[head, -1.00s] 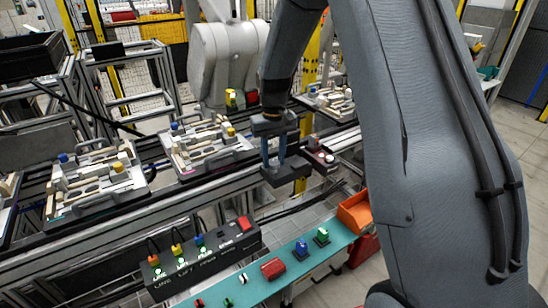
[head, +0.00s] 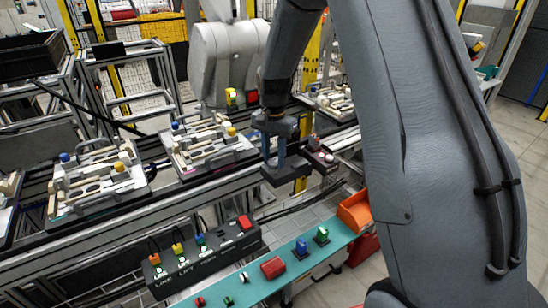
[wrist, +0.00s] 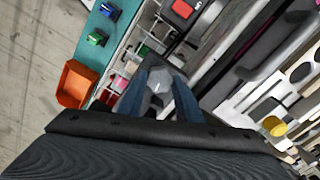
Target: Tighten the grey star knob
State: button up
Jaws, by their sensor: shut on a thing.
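My gripper (head: 273,160) points down over a dark block (head: 288,172) at the front edge of the conveyor. In the wrist view, the two blue fingers of my gripper (wrist: 162,98) are closed around the grey star knob (wrist: 160,80). The fingers hide part of the knob, and its lobes are hard to make out. In the head view the knob is too small and covered to see clearly.
Pallets with fixtures (head: 95,185) stand along the conveyor to the left. A black control box (head: 205,262) and a teal shelf (head: 255,282) with small coloured parts lie in front. An orange bin (head: 355,211) is to the right, beside my arm.

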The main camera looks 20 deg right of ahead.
aim_at(274, 161)
jog(key=shift+w+r+m, duration=0.15)
jog(key=shift+w+m, duration=0.05)
jog(key=shift+m, duration=0.4)
jog(key=o, duration=0.8)
jog(key=shift+s, duration=0.1)
jog(key=shift+r, duration=0.1)
notch_tip(274, 161, up, 8)
jog(key=shift+f+b, duration=0.2)
jog(key=shift+b, duration=0.85)
jog(key=s+f+n, duration=0.1)
jog(key=s+n, duration=0.2)
jog(key=s, duration=0.5)
jog(key=s+f+n, duration=0.2)
jog(key=s+n, duration=0.1)
jog(key=s, duration=0.6)
jog(key=s+f+n+t, duration=0.1)
jog(key=s+n, duration=0.3)
jog(key=s, duration=0.4)
jog(key=shift+s+d+f, duration=0.1)
jog(key=shift+s+f, duration=0.05)
jog(key=shift+f, duration=0.45)
